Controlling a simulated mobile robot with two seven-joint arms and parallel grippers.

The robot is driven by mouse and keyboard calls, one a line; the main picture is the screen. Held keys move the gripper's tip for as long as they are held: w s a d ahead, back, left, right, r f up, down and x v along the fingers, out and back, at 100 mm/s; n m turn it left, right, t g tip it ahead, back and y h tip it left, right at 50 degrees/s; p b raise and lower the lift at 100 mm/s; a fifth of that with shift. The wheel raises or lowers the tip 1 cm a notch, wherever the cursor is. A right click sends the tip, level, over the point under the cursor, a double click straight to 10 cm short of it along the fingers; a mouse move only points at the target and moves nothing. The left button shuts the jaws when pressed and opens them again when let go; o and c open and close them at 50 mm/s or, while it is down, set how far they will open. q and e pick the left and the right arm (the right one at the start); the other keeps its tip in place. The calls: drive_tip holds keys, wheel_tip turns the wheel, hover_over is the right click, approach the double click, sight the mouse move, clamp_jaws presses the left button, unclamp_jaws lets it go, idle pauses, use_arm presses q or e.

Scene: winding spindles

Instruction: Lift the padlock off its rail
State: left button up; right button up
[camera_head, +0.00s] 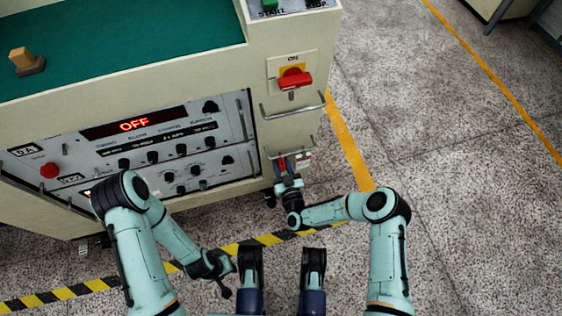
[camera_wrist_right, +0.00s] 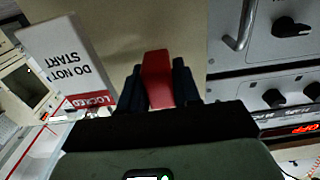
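The red padlock (camera_wrist_right: 158,80) is between the two dark fingers of my right gripper (camera_wrist_right: 160,88) in the right wrist view, with a finger against each side. In the head view my right gripper (camera_head: 288,182) is at the cabinet's right front, just under a thin metal rail (camera_head: 292,151). Only a bit of red shows there, and the padlock's shackle is hidden. A white and red tag (camera_wrist_right: 68,60) reading "DO NOT START" and "LOCKED" hangs beside the padlock. My left gripper (camera_head: 227,283) is low over the floor, apart from everything; its fingers are unclear.
The cream cabinet (camera_head: 255,62) carries a red rotary switch (camera_head: 294,78) on a yellow plate, with another metal rail (camera_head: 293,108) below it. A control panel (camera_head: 150,145) showing "OFF" is to the left. The floor (camera_head: 430,120) at right is open, with yellow lines.

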sight(282, 165)
drive_tip(key=shift+r, duration=0.15)
drive_tip(key=shift+r+p, duration=0.95)
drive_tip(key=shift+r, duration=0.1)
drive_tip(key=shift+s, duration=0.1)
drive_tip(key=shift+p+v, duration=1.35)
drive_tip(key=shift+v, duration=0.9)
drive_tip(key=shift+p+v, duration=0.5)
drive_tip(key=shift+v, duration=0.7)
